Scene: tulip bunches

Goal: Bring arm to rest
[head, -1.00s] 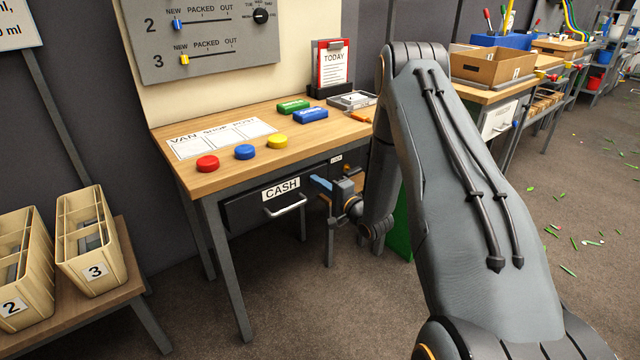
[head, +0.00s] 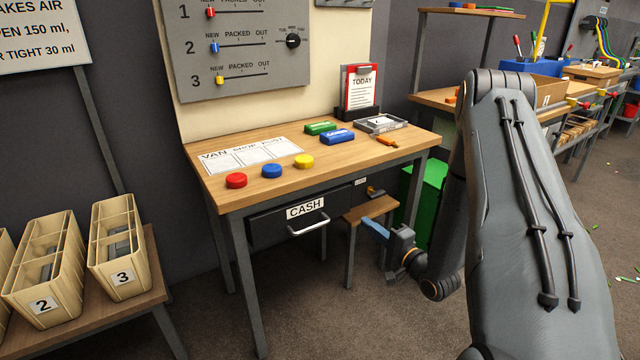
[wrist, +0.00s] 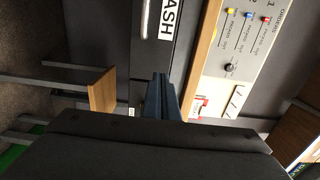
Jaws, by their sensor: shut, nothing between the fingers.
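My gripper (head: 374,228) is in front of the desk, below and to the right of the CASH drawer. Its blue fingers are shut with nothing between them. In the wrist view the fingers (wrist: 164,95) lie together, pointing toward the desk front, and the picture is turned on its side. My grey arm fills the right of the head view, bent at the elbow, with the forearm hanging down to the gripper. The gripper looks apart from the drawer handle (head: 308,226).
The wooden desk (head: 225,194) carries red, blue and yellow round pieces, two blocks and a TODAY sign. A small stool (head: 369,209) and a green bin (head: 424,205) stand near the gripper. Numbered crates (head: 121,262) sit at left. Open floor lies in front.

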